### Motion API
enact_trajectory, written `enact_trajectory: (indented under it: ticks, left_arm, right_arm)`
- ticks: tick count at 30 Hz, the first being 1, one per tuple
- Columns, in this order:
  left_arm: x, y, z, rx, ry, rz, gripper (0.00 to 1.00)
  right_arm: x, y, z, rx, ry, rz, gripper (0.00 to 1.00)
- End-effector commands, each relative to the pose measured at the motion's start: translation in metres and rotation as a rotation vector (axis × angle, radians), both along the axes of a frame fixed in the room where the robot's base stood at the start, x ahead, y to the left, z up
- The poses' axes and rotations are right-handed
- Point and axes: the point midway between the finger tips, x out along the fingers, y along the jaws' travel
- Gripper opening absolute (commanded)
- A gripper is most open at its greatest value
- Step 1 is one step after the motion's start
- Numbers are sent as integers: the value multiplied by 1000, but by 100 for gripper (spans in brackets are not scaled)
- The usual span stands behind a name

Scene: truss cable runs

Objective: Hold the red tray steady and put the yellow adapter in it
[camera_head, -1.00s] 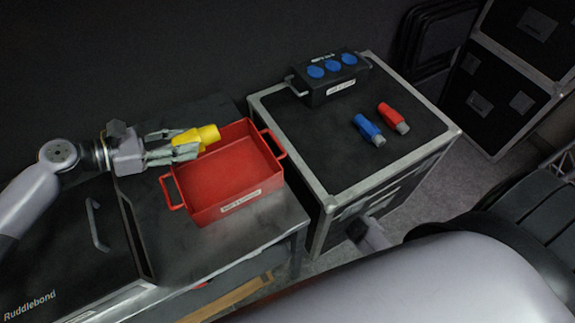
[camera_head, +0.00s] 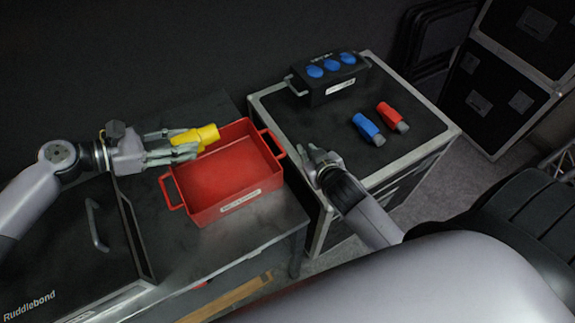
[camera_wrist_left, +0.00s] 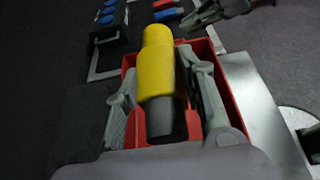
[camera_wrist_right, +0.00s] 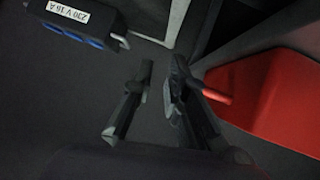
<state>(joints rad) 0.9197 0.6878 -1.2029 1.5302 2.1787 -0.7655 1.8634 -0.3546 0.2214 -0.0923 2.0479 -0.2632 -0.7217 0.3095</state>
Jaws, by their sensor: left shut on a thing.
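The red tray (camera_head: 236,200) stands on a dark bench, with a handle at each end and a white label on its front. My left gripper (camera_head: 182,144) is shut on the yellow adapter (camera_head: 201,135), held above the tray's back-left rim. In the left wrist view the adapter (camera_wrist_left: 156,68) lies between the fingers, its dark end towards the palm, with the tray (camera_wrist_left: 214,40) beneath. My right gripper (camera_head: 317,157) is open and empty, just right of the tray's right handle (camera_head: 273,143). In the right wrist view the handle (camera_wrist_right: 216,96) shows beside one finger; contact is unclear.
A flight case (camera_head: 400,173) right of the bench carries a black socket box (camera_head: 335,88) with blue covers, a blue connector (camera_head: 367,128) and a red connector (camera_head: 391,115). A gap separates bench and case. A lidded box with a handle (camera_head: 97,224) is at left.

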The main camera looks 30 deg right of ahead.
Motion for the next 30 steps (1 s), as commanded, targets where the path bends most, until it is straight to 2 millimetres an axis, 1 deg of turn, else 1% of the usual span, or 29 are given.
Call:
enact_trajectory:
  ticks: [1, 3, 5, 6, 7, 9, 12, 14, 16, 20, 30]
  left_arm:
    - [0, 0, 1, -1, -1, 0, 1]
    - [0, 0, 1, -1, -1, 1, 1]
    - [0, 0, 1, -1, -1, 1, 1]
    - [0, 0, 1, -1, -1, 1, 1]
    - [0, 0, 1, -1, -1, 1, 1]
    - [0, 0, 1, -1, -1, 1, 1]
    - [0, 0, 1, -1, -1, 0, 1]
    - [0, 0, 1, -1, -1, 0, 1]
    - [0, 0, 1, -1, -1, 0, 1]
    - [0, 0, 1, -1, -1, 1, 1]
    - [0, 0, 1, -1, -1, 0, 1]
  right_arm:
    - [1, 23, 17, 57, -53, 45, 14]
    - [1, 50, 39, 130, -119, 97, 14]
    - [-4, 70, 55, 184, -163, 134, 14]
    - [-11, 82, 63, 213, -183, 151, 14]
    - [-19, 88, 64, 224, -190, 157, 14]
    - [-32, 88, 59, 208, -178, 144, 14]
    - [-42, 87, 55, 192, -169, 132, 14]
    - [-43, 87, 53, 185, -168, 129, 14]
    - [-39, 87, 51, 181, -168, 127, 14]
    - [-22, 87, 45, 180, -170, 127, 14]
    - [37, 91, 20, 178, -166, 126, 14]
